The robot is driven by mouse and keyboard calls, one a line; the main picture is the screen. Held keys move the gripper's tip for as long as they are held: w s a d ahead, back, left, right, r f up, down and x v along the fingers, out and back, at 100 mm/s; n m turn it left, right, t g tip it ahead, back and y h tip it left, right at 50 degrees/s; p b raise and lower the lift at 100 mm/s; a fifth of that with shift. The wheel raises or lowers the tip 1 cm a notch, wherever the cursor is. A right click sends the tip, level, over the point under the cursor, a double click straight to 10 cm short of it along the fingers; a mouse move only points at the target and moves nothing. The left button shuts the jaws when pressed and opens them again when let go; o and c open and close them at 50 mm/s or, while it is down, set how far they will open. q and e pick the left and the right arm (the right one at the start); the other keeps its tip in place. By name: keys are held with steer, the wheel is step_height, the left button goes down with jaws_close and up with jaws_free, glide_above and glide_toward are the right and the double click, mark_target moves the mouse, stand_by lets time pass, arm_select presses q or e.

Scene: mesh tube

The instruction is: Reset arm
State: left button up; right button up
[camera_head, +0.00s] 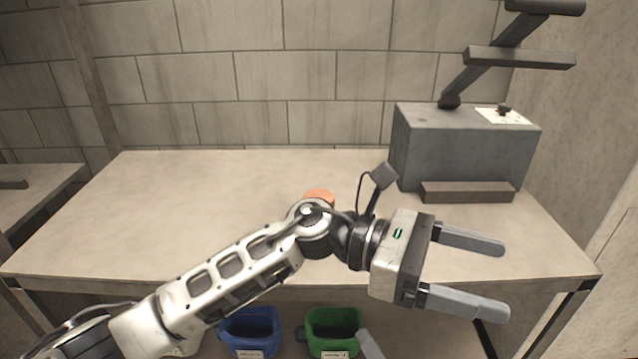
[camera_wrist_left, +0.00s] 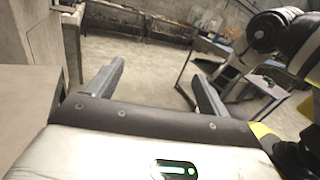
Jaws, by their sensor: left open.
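My left gripper (camera_head: 503,279) reaches across the front right of the table (camera_head: 215,185) in the head view, its two grey fingers pointing right. They are wide apart with nothing between them. In the left wrist view the left gripper (camera_wrist_left: 156,72) also shows open and empty, with room floor beyond it. A grey finger-like tip (camera_head: 369,345) at the bottom edge of the head view looks like part of my right gripper; the rest is out of frame.
An orange round thing (camera_head: 319,194) lies on the table, partly hidden by my left arm. A grey box (camera_head: 460,150) with a dark stepped stand is at back right. Blue (camera_head: 250,332) and green (camera_head: 333,330) bins stand below the front edge. The table's left half is clear.

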arm_select(q)
steer(key=w+a+n+t+h, duration=0.3)
steer(key=n+t, duration=0.5)
steer(key=n, duration=0.4)
steer(key=w+a+n+t+h, duration=0.35)
steer(key=n+t, duration=0.45)
steer(key=n, duration=0.3)
steer(key=w+a+f+n+t+y, duration=0.3)
steer(key=a+f+n+t+y, duration=0.5)
steer(key=n, duration=0.7)
steer(key=s+a+f+n+g+y, duration=0.2)
steer(key=s+a+f+n+y, duration=0.3)
steer(key=s+a+f+n, duration=0.2)
steer(key=s+a+f+n+g+y, duration=0.3)
steer(key=s+a+f+n+y, duration=0.3)
steer(key=a+f+n, duration=0.3)
step_height(320, 180, down, 5)
steer(key=shift+s+r+n+p, duration=0.15)
steer(key=shift+s+n+p, duration=0.2)
steer(key=shift+n, duration=0.65)
arm_select(e)
steer(key=s+d+f+m+g, duration=0.2)
steer(key=f+m, duration=0.2)
steer(key=m, duration=0.8)
steer(key=s+d+f+m+g+h, duration=0.1)
steer(key=s+d+f+m+g, duration=0.1)
steer(key=m, duration=1)
steer(key=shift+s+d+f, duration=0.35)
steer(key=shift+s+f, duration=0.4)
steer(key=shift+f, duration=0.15)
